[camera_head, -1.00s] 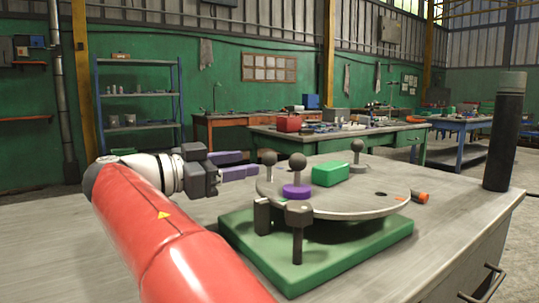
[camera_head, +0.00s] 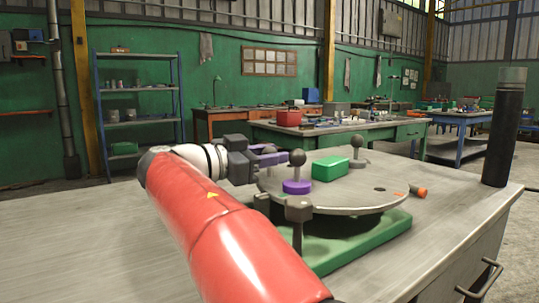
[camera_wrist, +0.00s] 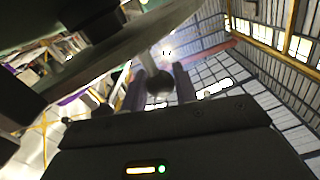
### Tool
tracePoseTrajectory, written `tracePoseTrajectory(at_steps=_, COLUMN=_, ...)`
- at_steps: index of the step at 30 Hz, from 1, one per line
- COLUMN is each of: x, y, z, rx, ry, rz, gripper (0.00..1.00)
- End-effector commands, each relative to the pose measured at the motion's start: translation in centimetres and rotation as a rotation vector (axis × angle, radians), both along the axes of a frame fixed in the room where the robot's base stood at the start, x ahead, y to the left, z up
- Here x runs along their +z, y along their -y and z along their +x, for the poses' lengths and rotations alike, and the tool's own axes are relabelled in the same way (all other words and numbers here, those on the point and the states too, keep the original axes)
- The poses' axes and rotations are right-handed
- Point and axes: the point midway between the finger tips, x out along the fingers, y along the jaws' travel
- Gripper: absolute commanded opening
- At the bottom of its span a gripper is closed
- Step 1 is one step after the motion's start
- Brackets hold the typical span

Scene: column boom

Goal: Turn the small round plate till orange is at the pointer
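The small round grey plate (camera_head: 345,195) sits above a green base (camera_head: 365,245) on the bench. I cannot tell which part is the pointer. My gripper (camera_head: 275,155) is open at the left knob, whose dark ball (camera_wrist: 158,84) is between the fingers in the wrist view.
A tall dark cylinder (camera_head: 503,135) stands at the bench's right end. The bench top (camera_head: 90,240) is clear on the left.

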Motion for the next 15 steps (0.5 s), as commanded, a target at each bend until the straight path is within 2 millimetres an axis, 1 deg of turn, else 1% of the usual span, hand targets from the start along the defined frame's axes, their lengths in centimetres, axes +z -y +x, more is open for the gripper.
tracePoseTrajectory(at_steps=1, x=0.00, y=-0.01, z=-0.01, rx=0.000, ry=0.000, rz=0.000, gripper=0.22)
tracePoseTrajectory(at_steps=6, x=0.00, y=-0.02, z=-0.01, rx=0.000, ry=0.000, rz=0.000, gripper=0.00)
tracePoseTrajectory(at_steps=11, x=-0.04, y=-0.02, z=-0.03, rx=0.001, ry=0.000, rz=0.000, gripper=0.00)
tracePoseTrajectory(at_steps=15, x=-0.54, y=0.02, z=-0.34, rx=0.026, ry=-0.001, rz=0.003, gripper=0.00)
